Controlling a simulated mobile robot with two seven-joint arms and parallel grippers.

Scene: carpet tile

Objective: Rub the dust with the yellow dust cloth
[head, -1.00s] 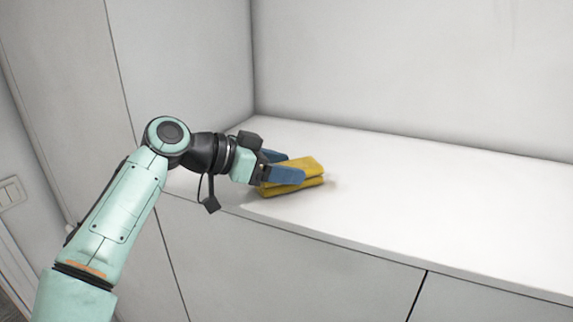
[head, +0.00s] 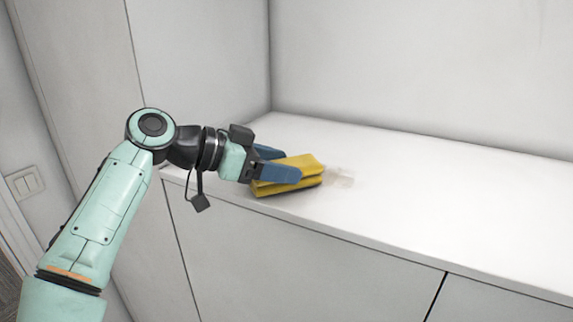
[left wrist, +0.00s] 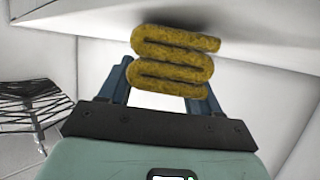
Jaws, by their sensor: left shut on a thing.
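The yellow dust cloth (head: 300,172) is folded in thick layers. My left gripper (head: 285,166) is shut on it, with a blue finger on each side, near the front edge of the white countertop (head: 440,200). In the left wrist view the cloth (left wrist: 172,80) shows its folds end-on between the two fingers. A brownish smear of dust (head: 342,178) lies on the countertop just right of the cloth. Whether the cloth touches the surface is hard to tell. My right gripper is out of view.
White walls (head: 400,70) close off the countertop at the back and left. Cabinet fronts (head: 310,265) lie below the front edge. The countertop right of the dust is clear. A dark rack-like object (left wrist: 30,105) shows at the left in the left wrist view.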

